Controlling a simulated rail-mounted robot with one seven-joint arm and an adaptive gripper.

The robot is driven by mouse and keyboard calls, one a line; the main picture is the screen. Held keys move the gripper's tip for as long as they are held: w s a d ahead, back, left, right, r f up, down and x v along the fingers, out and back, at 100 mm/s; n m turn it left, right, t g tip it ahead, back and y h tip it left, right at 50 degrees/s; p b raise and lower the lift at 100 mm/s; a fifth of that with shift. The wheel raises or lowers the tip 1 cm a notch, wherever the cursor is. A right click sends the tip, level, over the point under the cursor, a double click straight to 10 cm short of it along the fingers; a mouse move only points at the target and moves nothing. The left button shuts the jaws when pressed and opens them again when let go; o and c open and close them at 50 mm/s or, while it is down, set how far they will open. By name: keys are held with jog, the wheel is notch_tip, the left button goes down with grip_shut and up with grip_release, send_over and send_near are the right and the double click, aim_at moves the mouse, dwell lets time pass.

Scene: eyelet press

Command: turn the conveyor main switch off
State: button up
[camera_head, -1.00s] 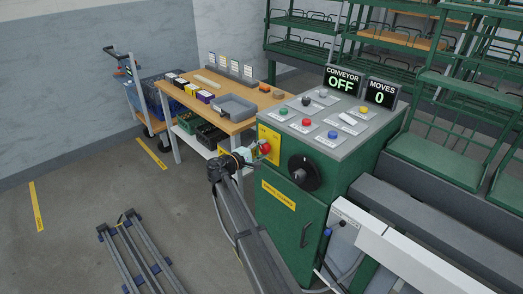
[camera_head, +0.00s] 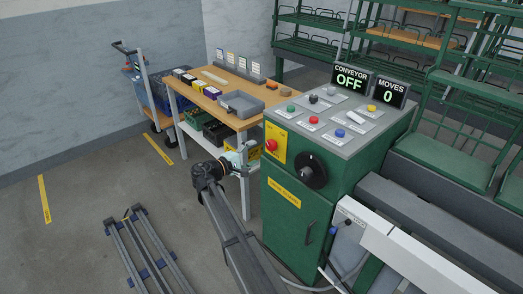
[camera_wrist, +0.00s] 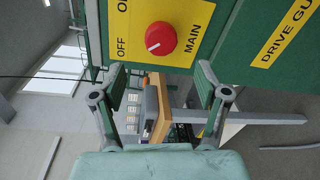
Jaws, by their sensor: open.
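The main switch is a red knob (camera_head: 271,145) on a yellow plate (camera_head: 283,154) on the green control cabinet. In the wrist view the red knob (camera_wrist: 161,38) is beyond my fingertips, and its white mark points towards the OFF lettering on the yellow plate (camera_wrist: 190,50). The conveyor display (camera_head: 350,80) on the cabinet top reads OFF. My gripper (camera_head: 243,156) is just left of the knob, apart from it. In the wrist view my gripper (camera_wrist: 161,78) is open, with nothing between its fingers.
A large black rotary knob (camera_head: 309,171) sits right of the yellow plate. Several coloured buttons line the cabinet top. A wooden table (camera_head: 225,112) with trays and boxes stands behind left. A frame (camera_head: 141,252) lies on the floor.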

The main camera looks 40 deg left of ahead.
jog(key=s, duration=0.3)
jog(key=shift+s+a+r, duration=0.2)
jog(key=shift+f, duration=0.1)
jog(key=d+f+m+g, duration=0.3)
jog(key=d+f+g, duration=0.4)
jog(key=d+f, duration=1.05)
jog(key=s+d+f+m+g+h+p, duration=0.1)
jog(key=s+d+f+m+g, duration=0.15)
jog(key=d+f, duration=0.75)
jog(key=s+d+f+m+g+h+p, duration=0.15)
jog(key=d+f+g, duration=0.4)
jog(key=d, duration=0.75)
jog(key=s+d+f+m+g, duration=0.2)
jog(key=s+d+f, duration=0.2)
jog(key=d, duration=0.5)
jog(key=s+d+f+m+g, duration=0.1)
jog(key=s+d+f+m, duration=0.3)
jog(key=d, duration=0.5)
jog(key=s+d+m+g+y+p, duration=0.3)
jog(key=s+d+m+g+y, duration=0.1)
jog(key=s+d, duration=1.4)
jog(key=shift+s+f+m+g, duration=0.35)
jog(key=shift+s+m+g, duration=0.55)
jog(key=shift+s+m, duration=0.25)
